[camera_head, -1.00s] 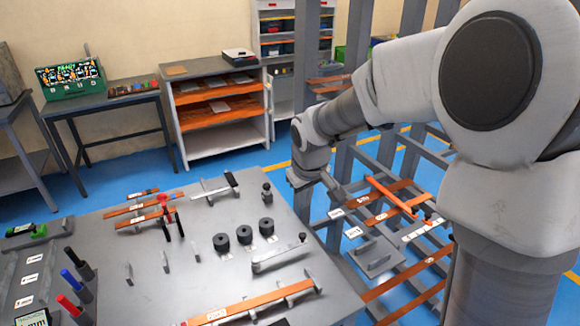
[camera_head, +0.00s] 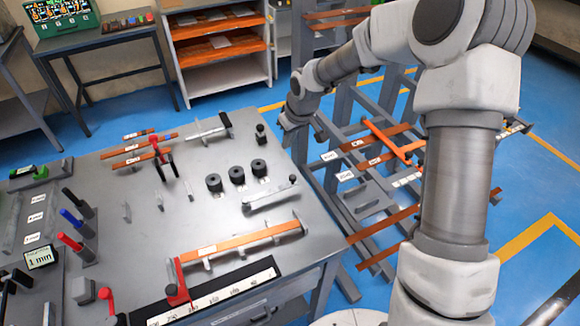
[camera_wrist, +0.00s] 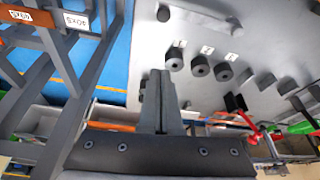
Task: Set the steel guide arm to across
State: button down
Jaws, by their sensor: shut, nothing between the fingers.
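The steel guide arm (camera_head: 270,196) is a flat grey bar with a knob at its right end. It lies on the grey bench top, slanting up to the right, in front of three black cylinders. My gripper (camera_wrist: 160,80) is shut and empty. In the head view my wrist is beyond the bench's right edge, well away from the guide arm; the fingertips are hard to make out there.
The black cylinders (camera_head: 237,175) stand behind the guide arm. An orange busbar (camera_head: 243,241) lies in front of it on supports. A small dark post (camera_head: 261,134) stands near the back right corner. A grey rack (camera_head: 366,199) with orange bars stands right of the bench.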

jog(key=shift+f, duration=0.1)
jog(key=f, duration=0.6)
jog(key=f+p, duration=0.1)
jog(key=f, duration=0.2)
jog(key=shift+w+a+f, duration=0.2)
jog(key=shift+w+f, duration=0.05)
jog(key=shift+w, duration=0.1)
jog(key=shift+s+d+f, duration=0.15)
jog(key=shift+s+d, duration=0.25)
jog(key=shift+s, duration=0.2)
jog(key=shift+s+f, duration=0.1)
